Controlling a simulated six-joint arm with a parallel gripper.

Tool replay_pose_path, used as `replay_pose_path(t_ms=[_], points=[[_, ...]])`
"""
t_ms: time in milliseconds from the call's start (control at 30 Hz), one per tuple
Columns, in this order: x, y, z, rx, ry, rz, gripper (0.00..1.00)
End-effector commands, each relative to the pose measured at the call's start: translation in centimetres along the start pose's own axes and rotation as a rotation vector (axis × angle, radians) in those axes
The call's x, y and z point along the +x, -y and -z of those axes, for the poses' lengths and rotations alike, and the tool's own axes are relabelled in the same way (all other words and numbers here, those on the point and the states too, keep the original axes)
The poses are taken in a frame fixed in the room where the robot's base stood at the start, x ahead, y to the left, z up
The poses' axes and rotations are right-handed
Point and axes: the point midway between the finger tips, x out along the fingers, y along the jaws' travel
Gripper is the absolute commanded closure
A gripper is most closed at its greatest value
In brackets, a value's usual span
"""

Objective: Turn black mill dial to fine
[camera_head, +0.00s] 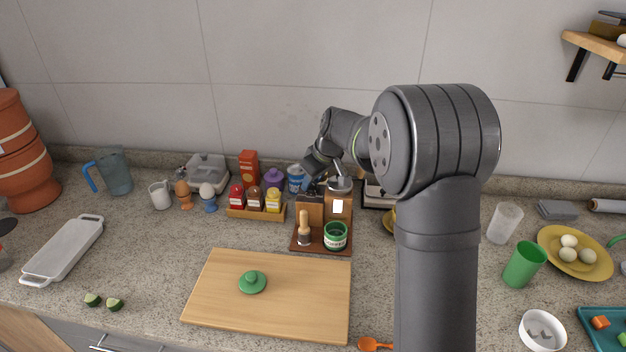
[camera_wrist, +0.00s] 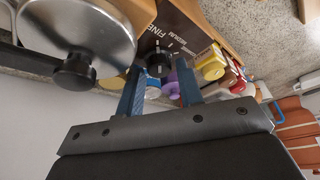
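The black mill dial (camera_wrist: 158,62) shows in the wrist view on a dark mill top with the printed words FINE and MEDIUM. The mill (camera_head: 310,207) is a wooden block with a dark top in the head view. My gripper (camera_wrist: 160,78) is open, with one blue finger on either side of the dial and visible gaps between. I cannot tell which word the dial points to. In the head view my gripper (camera_head: 318,175) is above the mill, and my arm partly hides it.
A second mill with a silver disc and black knob (camera_wrist: 75,72) stands close beside the dial. A wooden tray (camera_head: 312,247) holds a brush (camera_head: 304,230) and green tin (camera_head: 336,236). A sauce caddy (camera_head: 256,214) stands left. The cutting board (camera_head: 215,290) lies in front.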

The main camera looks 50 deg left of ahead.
Motion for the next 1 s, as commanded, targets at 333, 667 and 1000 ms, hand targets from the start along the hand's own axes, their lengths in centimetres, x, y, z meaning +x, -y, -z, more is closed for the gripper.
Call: replay_pose_path(t_ms=[333, 667, 1000], points=[[-2.4, 0.0, 0.0, 0.001, -0.002, -0.001, 0.66], [-10.4, -0.1, 0.1, 0.0, -0.003, -0.003, 0.66], [-16.4, 0.0, 0.0, 0.0, 0.0, -0.001, 0.66]])
